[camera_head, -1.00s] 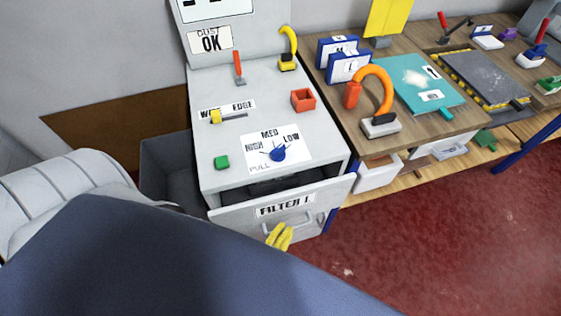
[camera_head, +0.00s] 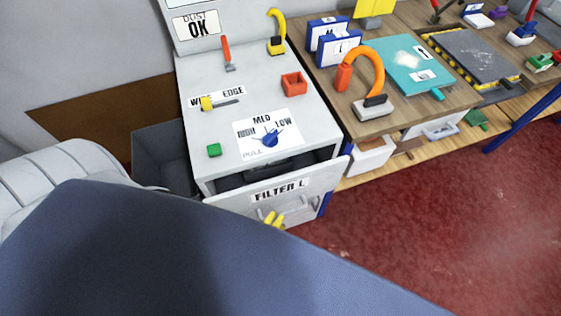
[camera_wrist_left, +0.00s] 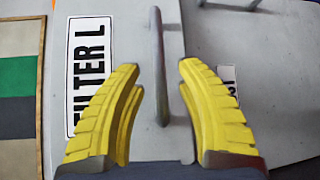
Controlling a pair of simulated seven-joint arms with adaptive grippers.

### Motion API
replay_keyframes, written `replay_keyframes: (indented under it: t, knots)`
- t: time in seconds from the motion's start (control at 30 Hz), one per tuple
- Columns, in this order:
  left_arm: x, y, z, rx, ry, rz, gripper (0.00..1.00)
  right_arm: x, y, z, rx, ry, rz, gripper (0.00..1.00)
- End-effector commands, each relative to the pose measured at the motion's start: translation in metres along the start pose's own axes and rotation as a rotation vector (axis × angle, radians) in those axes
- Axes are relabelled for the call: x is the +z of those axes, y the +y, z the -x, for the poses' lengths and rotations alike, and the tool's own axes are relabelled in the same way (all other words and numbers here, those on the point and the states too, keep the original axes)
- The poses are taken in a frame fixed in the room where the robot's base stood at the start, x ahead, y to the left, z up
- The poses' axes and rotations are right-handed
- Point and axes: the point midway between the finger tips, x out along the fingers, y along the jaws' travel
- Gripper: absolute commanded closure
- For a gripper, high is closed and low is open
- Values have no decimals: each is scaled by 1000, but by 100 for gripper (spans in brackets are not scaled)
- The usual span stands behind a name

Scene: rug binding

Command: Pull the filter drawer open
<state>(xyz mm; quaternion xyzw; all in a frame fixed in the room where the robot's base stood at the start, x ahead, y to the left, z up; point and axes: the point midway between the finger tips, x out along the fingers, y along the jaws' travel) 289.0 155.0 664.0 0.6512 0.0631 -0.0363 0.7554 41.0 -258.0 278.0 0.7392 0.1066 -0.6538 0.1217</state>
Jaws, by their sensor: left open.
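The filter drawer (camera_head: 238,198) in the front of the grey machine stands partly open, with a dark gap behind its front panel. Its label reads "FILTER L". A grey bar handle (camera_head: 300,208) is on the front below the label. My left gripper (camera_head: 273,219) has yellow fingers at the handle; my arm hides most of it. In the left wrist view, the open yellow fingers (camera_wrist_left: 160,105) lie on either side of the handle bar (camera_wrist_left: 160,60), with gaps between. I cannot see my right gripper.
The machine top (camera_head: 200,135) carries a blue knob (camera_head: 269,139), a green button (camera_head: 214,150) and a red box (camera_head: 293,84). A wooden bench (camera_head: 335,110) with an orange hook tool (camera_head: 372,72) stands to the right. Red floor (camera_head: 420,210) is clear in front.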

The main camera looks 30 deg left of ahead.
Motion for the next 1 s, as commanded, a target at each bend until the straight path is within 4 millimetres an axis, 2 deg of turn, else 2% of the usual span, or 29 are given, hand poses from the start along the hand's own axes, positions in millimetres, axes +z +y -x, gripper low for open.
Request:
replay_keyframes:
  t: [0.03, 0.2, 0.43, 0.67, 1.0]
  knots:
    - [0, -1, 11, -4, 0, 0, 64, 0, 0, 0, 0, 0, 0, 56]
    - [-1, -1, 41, -3, 1, 0, 64, 0, -1, 0, -1, 0, 0, 56]
    - [0, -1, 73, -3, 0, 1, 64, 0, -1, 0, -1, 1, -1, 56]
    - [0, 0, 88, -1, 0, 0, 64, 0, -1, 0, -1, 1, -1, 56]
    - [0, 0, 90, -1, 1, 0, 64, -1, -1, 0, -1, 1, -1, 56]
